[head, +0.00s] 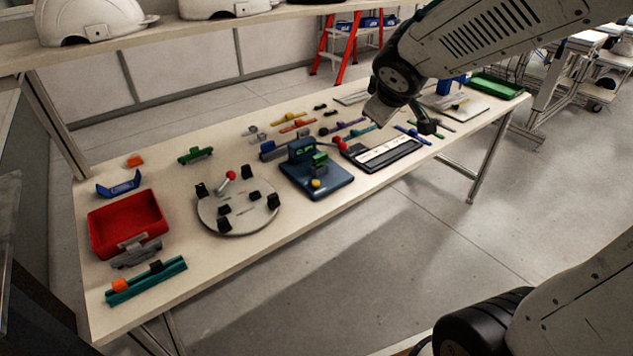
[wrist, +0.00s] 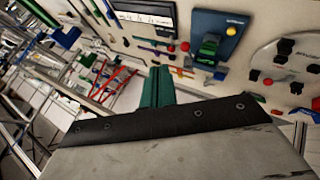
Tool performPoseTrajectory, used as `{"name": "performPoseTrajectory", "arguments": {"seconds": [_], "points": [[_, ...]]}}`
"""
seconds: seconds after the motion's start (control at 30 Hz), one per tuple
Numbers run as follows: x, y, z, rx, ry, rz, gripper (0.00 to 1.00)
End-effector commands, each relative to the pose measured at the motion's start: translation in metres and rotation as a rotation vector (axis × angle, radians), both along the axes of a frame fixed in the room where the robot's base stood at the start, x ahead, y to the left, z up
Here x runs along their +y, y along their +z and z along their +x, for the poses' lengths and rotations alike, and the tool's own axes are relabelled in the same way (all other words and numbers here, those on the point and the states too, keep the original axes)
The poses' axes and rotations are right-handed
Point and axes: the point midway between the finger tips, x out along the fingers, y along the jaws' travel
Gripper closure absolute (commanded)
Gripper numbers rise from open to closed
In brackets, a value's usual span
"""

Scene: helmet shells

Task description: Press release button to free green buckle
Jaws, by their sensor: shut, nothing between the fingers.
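The green buckle (head: 320,160) sits on a dark blue fixture (head: 330,184) near the middle of the table. A yellow button (head: 316,183) is on the fixture's front part. In the wrist view the fixture (wrist: 207,22) is at the upper right, with the green buckle (wrist: 209,46) and the yellow button (wrist: 232,30) on it. My gripper (head: 428,127) is above the table, right of the fixture and well apart from it. Its teal fingers (wrist: 158,72) are shut and empty in the wrist view.
A round grey plate (head: 240,222) with black blocks stands left of the fixture, and a red bin (head: 95,228) is farther left. A black-framed tray (head: 405,160) lies right of the fixture. Several small coloured parts lie behind. White helmet shells (head: 95,18) sit on a shelf above.

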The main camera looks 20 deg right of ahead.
Motion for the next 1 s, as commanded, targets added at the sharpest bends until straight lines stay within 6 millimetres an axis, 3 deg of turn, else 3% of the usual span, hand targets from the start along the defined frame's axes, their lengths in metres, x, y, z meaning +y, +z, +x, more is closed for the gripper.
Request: {"name": "performPoseTrajectory", "arguments": {"seconds": [0.03,0.1,0.2,0.3,0.5,1.0], "points": [[0.005,-0.014,0.030,-0.018,0.102,-0.026,1.00],[0.019,-0.032,0.064,-0.050,0.257,-0.042,1.00],[0.044,-0.061,0.097,-0.072,0.469,-0.031,1.00],[0.068,-0.090,0.112,-0.074,0.647,0.007,1.00],[0.097,-0.122,0.116,-0.060,0.841,0.076,1.00],[0.100,-0.130,0.115,-0.058,0.867,0.088,1.00]]}}
